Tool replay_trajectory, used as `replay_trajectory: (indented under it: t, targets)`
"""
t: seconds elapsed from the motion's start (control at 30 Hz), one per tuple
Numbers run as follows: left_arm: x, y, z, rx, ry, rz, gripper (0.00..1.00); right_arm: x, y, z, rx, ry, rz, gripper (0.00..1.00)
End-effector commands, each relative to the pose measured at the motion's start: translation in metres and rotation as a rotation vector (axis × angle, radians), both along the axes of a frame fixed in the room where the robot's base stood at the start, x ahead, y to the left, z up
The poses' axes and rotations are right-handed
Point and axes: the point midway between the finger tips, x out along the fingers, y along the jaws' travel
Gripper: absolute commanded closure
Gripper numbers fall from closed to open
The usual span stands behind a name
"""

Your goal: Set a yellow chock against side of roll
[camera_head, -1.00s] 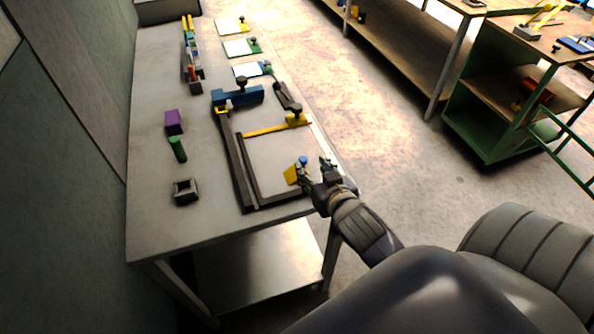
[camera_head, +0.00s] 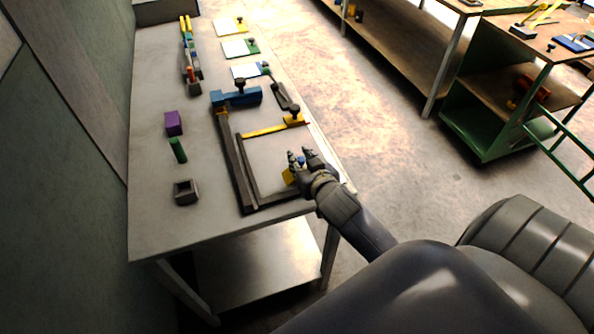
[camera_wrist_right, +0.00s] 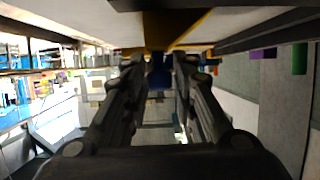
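A yellow chock (camera_head: 287,176) with a blue knob (camera_head: 302,161) is near the front right corner of the dark frame, partly hidden by my right gripper (camera_head: 301,154). In the right wrist view the blue knob (camera_wrist_right: 160,73) shows between my right gripper's two fingers (camera_wrist_right: 159,65), under a yellow part (camera_wrist_right: 165,30). The fingers are apart; I cannot tell if they touch the knob. My left gripper is not in view.
The dark frame (camera_head: 232,160) lies on the grey table (camera_head: 150,220), with a yellow bar (camera_head: 265,130) across it and a blue clamp (camera_head: 238,96) behind. A purple block (camera_head: 173,123) and grey square piece (camera_head: 186,191) stand left. The table's front left is clear.

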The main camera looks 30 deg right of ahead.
Motion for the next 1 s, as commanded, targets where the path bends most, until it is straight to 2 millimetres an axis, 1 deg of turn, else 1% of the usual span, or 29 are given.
replay_trajectory:
  t: [0.03, 0.07, 0.47, 0.67, 0.77, 0.8, 0.87, 1.0]
  targets:
    - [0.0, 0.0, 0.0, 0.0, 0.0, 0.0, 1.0, 0.0, 0.0, 0.0, 0.0, 0.0, 0.0, 0.94]
    - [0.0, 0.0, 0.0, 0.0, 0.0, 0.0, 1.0, 0.0, 0.0, 0.0, 0.0, 0.0, 0.0, 1.0]
    - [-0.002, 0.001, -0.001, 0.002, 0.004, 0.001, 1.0, 0.0, 0.0, 0.002, 0.0, -0.001, 0.0, 1.0]
    - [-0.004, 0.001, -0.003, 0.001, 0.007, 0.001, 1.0, 0.0, 0.0, 0.016, 0.0, -0.004, 0.0, 1.0]
    - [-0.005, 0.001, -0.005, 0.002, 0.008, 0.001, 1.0, 0.0, 0.0, 0.03, 0.0, -0.005, -0.002, 1.0]
    - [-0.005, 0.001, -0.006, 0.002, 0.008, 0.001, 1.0, 0.001, 0.0, 0.038, 0.0, -0.007, -0.001, 1.0]
    - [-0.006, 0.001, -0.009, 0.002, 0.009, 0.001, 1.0, -0.011, 0.008, 0.033, 0.005, 0.002, 0.0, 1.0]
    - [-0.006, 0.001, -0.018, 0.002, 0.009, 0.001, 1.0, -0.04, 0.028, 0.035, 0.006, 0.002, 0.0, 1.0]
